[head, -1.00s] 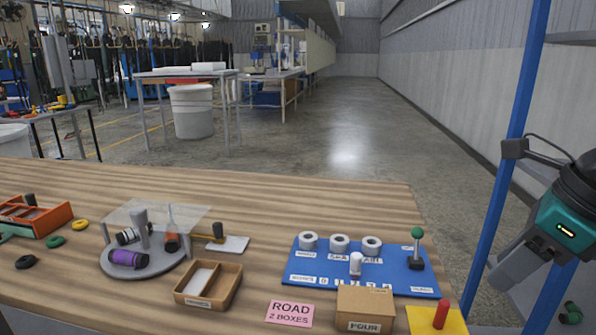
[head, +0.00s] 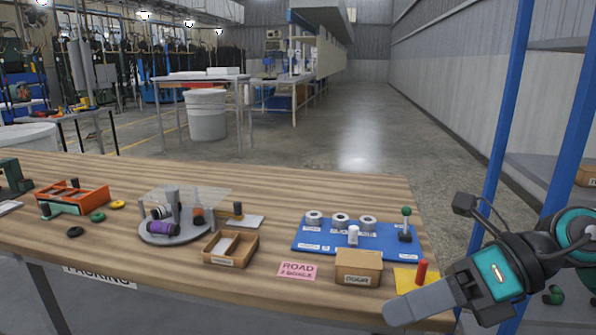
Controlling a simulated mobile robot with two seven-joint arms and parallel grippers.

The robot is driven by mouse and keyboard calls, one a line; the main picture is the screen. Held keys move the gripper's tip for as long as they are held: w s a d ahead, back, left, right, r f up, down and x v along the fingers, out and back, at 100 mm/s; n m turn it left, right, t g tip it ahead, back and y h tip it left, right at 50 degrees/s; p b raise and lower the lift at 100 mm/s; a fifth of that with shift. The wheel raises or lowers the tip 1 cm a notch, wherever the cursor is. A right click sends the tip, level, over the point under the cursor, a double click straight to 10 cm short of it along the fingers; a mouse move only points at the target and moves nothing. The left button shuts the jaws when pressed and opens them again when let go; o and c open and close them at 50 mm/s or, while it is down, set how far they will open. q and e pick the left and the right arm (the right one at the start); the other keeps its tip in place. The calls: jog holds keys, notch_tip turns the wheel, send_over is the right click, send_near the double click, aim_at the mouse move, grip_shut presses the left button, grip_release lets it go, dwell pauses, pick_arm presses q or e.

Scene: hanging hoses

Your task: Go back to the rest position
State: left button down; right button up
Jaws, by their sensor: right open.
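My right gripper (head: 402,306) comes in from the right edge, at the front right corner of the wooden table (head: 120,180). Its pale grey fingers point left and show nearly edge-on, overlapping the table's front edge in the picture. The gripper is open, and nothing shows between the fingers. It appears just in front of the yellow plate (head: 407,279) with the red peg (head: 421,271); whether it touches anything I cannot tell. My left gripper is not in view.
A blue board (head: 325,245) with rings and a green-knobbed lever, a cardboard box (head: 358,267), a wooden tray (head: 231,248), a grey turntable (head: 172,238) and an orange tray (head: 85,201) stand on the table. A blue post (head: 505,130) rises at right.

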jog(key=w+a+r+m+t+y, duration=0.1)
jog(key=w+a+m+t+y, duration=0.2)
jog(key=a+m+t+y, duration=0.45)
jog(key=w+d+f+m+t+h, duration=0.1)
jog(key=d+f+m+t+h, duration=0.5)
jog(key=m, duration=0.7)
jog(key=w+d+f+m+t+h, duration=0.25)
jog(key=f+m+h, duration=0.65)
jog(key=m, duration=0.5)
jog(key=s+f+m+g+h+p, duration=0.1)
jog(key=s+f+m+g, duration=0.2)
jog(key=s+f, duration=0.4)
jog(key=s+f+m+g+h+p, duration=0.1)
jog(key=s+f+m+g, duration=0.25)
jog(key=f, duration=0.55)
pick_arm(q)
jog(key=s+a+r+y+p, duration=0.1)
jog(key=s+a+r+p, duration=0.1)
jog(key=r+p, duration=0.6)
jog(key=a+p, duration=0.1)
jog(key=p, duration=0.1)
jog(key=shift+p, duration=0.4)
pick_arm(e)
notch_tip(320, 180, up, 7)
jog(key=s+d+h, duration=0.1)
jog(key=d, duration=0.2)
jog(key=shift+s+r+t, duration=0.15)
jog(key=shift+s+t, duration=0.2)
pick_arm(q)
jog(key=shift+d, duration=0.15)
